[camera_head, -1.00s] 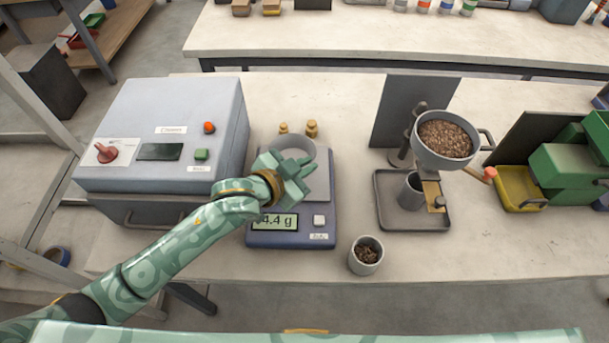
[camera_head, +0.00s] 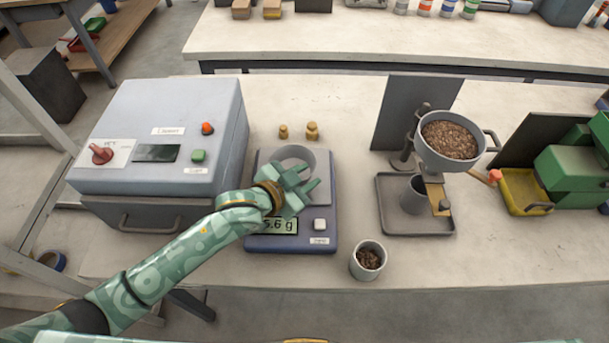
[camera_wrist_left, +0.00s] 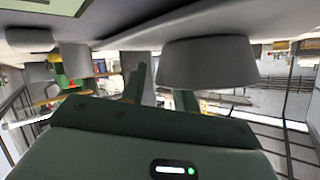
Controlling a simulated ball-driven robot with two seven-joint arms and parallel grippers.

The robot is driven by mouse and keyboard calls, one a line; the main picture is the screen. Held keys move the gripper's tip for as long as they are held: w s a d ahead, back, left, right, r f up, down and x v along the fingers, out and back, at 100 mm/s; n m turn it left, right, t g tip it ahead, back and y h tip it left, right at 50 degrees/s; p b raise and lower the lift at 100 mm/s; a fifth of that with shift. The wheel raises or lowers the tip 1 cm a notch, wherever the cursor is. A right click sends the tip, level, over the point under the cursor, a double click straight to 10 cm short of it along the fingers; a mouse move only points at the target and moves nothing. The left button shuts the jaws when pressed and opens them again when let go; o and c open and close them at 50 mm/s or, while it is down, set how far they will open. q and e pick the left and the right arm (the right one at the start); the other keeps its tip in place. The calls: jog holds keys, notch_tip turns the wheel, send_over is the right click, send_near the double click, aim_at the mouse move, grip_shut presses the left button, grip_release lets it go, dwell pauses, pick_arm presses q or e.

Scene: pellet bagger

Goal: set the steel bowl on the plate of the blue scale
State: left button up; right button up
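The steel bowl (camera_head: 297,157) sits upright on the plate of the blue scale (camera_head: 327,210), toward its back. The scale's display (camera_head: 280,226) is partly covered by my left arm; its reading ends in 5.6 g. My left gripper (camera_head: 305,185) is at the bowl's near side, low over the plate, with its fingers apart and nothing seen between them. In the left wrist view, which is upside down, the bowl (camera_wrist_left: 208,62) stands just past my fingers (camera_wrist_left: 162,82). I cannot tell whether a finger touches its wall. My right gripper is not in view.
A grey sealer box (camera_head: 165,120) stands left of the scale. A hopper (camera_head: 450,140) above a tray (camera_head: 415,230) is farther right, with bare bench between.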

pick_arm(q)
jog(key=shift+r, duration=0.2)
jog(key=p+v, duration=0.3)
jog(key=v, duration=0.9)
